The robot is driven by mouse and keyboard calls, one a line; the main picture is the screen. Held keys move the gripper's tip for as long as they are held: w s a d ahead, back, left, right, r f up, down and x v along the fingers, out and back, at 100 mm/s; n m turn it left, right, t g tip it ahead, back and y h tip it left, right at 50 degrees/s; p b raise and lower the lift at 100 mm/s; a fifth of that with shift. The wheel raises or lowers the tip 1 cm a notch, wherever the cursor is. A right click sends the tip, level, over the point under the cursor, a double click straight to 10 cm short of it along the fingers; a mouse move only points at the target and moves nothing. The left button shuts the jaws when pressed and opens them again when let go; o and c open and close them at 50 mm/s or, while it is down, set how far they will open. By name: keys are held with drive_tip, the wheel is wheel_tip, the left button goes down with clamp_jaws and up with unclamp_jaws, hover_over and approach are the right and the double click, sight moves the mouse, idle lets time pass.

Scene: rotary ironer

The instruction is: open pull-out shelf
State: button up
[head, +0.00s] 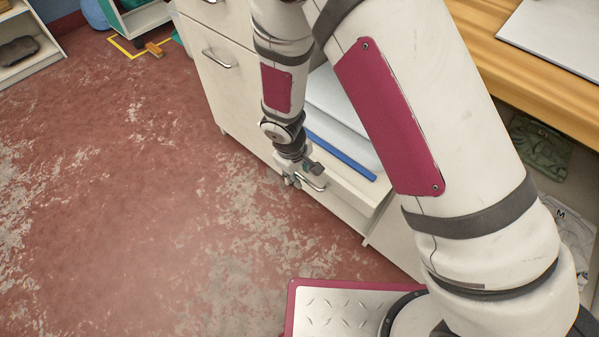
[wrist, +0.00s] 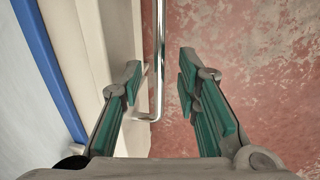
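The pull-out shelf (head: 362,194) is a pale panel low in the cabinet front, with white flat items and a blue strip (head: 340,154) on top. Its metal bar handle (head: 314,184) is on the front face. It shows in the wrist view as a shiny bent rod (wrist: 159,60). My gripper (head: 292,181) is at the handle, pointing down. In the wrist view its green-padded fingers (wrist: 160,82) are apart, with the rod between them, closer to the left finger. I cannot tell whether that finger touches it.
A drawer with a handle (head: 217,60) is in the cabinet left of my arm. A wooden worktop (head: 530,75) is at the upper right. The worn red floor (head: 130,200) in front of the cabinet is clear. A shelf unit (head: 30,60) stands far left.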

drive_tip(key=shift+c, duration=0.6)
clamp_jaws()
drive_tip(key=s+a+b, duration=0.1)
drive_tip(key=s+a, duration=0.8)
drive_tip(key=s, duration=0.2)
drive_tip(key=s+a+b, duration=0.2)
drive_tip(key=s+a, duration=0.7)
drive_tip(key=s, duration=0.3)
drive_tip(key=shift+s, duration=0.2)
drive_tip(key=shift+a, duration=0.1)
drive_tip(key=shift+o, duration=0.6)
unclamp_jaws()
